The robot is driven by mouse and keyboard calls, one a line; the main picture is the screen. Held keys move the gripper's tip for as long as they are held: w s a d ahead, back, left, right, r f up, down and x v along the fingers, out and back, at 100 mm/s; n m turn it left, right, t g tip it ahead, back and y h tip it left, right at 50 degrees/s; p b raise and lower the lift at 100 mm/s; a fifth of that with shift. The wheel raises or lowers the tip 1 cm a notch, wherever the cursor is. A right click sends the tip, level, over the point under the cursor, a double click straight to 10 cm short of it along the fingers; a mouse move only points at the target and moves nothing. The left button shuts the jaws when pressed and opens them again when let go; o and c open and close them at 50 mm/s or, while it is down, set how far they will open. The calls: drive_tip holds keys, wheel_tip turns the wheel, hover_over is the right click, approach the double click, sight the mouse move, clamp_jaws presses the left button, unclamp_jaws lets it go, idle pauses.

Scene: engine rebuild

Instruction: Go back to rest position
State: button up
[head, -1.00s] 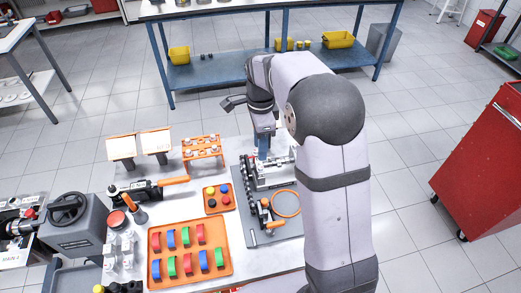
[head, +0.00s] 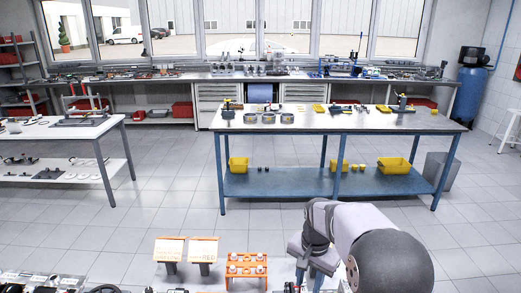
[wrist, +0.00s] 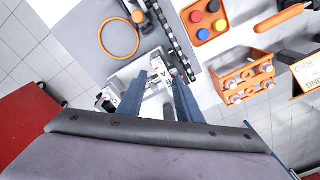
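My gripper (head: 318,280) is at the bottom edge of the head view, where its lower part is cut off. In the wrist view my gripper (wrist: 160,82) has its two blue fingers spread apart. A white and grey engine part (wrist: 158,68) shows between and beyond them; I see nothing clamped. The part lies on a grey mat (wrist: 128,72) with a dark chain (wrist: 177,42) and an orange ring (wrist: 100,38). Whether the fingers touch the part cannot be told.
An orange rack (head: 246,270) stands left of my gripper, beside two orange-lettered signs (head: 168,250). A small orange tray (wrist: 222,27) holds coloured pieces. A red cabinet (wrist: 28,130) stands off the table's side. A blue-framed bench (head: 290,185) stands farther back, with clear floor before it.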

drive_tip(key=s+f+n+g, duration=0.1)
drive_tip(key=s+f+n, duration=0.25)
drive_tip(key=s, duration=0.35)
drive_tip(key=s+f+n+g, duration=0.1)
drive_tip(key=s+f+n, duration=0.1)
drive_tip(key=s+n, duration=0.3)
drive_tip(key=shift+s+d+r+t, duration=0.75)
drive_tip(key=shift+s+r, duration=1.15)
drive_tip(key=shift+s, duration=3.7)
drive_tip(key=shift+m, duration=0.45)
wheel_tip(320, 180, down, 9)
drive_tip(key=b, duration=0.8)
drive_tip(key=shift+r+b, duration=0.1)
drive_tip(key=shift+b, duration=0.3)
drive_tip(key=shift+r, duration=0.1)
